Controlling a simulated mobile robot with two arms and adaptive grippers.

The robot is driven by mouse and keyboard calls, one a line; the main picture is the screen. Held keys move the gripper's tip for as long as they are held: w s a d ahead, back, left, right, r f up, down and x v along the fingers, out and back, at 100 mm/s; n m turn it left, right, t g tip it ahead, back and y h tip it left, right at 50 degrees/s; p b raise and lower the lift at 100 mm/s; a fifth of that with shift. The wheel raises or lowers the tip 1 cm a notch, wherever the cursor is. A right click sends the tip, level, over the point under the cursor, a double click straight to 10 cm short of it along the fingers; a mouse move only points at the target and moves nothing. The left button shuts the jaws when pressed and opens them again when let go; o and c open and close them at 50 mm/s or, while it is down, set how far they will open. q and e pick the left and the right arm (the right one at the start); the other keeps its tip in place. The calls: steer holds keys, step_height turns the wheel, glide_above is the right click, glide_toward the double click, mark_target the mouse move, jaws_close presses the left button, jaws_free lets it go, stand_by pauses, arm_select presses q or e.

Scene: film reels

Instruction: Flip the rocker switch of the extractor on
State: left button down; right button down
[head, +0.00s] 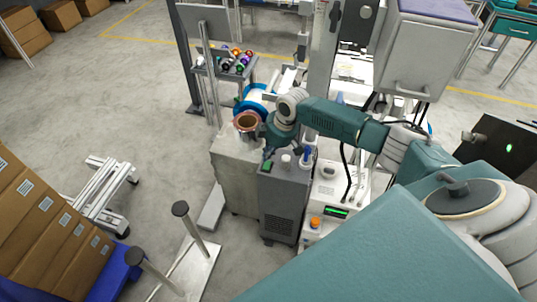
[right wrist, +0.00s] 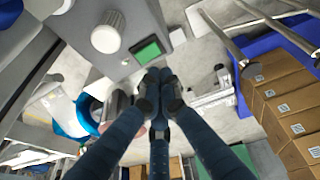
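The extractor (head: 283,208) is a grey box-shaped cabinet with a vent low on its front, standing near the middle of the head view. Its rocker switch is a green rectangle (head: 267,166) on the top; it also shows in the right wrist view (right wrist: 147,53). My right gripper (head: 270,152) is over the extractor's top by the switch. In the right wrist view its dark fingers (right wrist: 160,82) are drawn together and hold nothing; the tips appear just beside the green rocker. I cannot tell whether they touch it. My left gripper is out of view.
A white knob (right wrist: 108,32) stands on the extractor's top near the switch. A copper-coloured pot (head: 247,121) and a blue-rimmed reel (head: 258,95) are close behind. A white device with a green display (head: 336,212) stands at right.

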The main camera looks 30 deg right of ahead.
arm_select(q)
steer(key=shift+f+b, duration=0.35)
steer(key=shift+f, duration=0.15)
arm_select(e)
steer(key=v, duration=0.8)
steer(key=shift+d+r, duration=0.1)
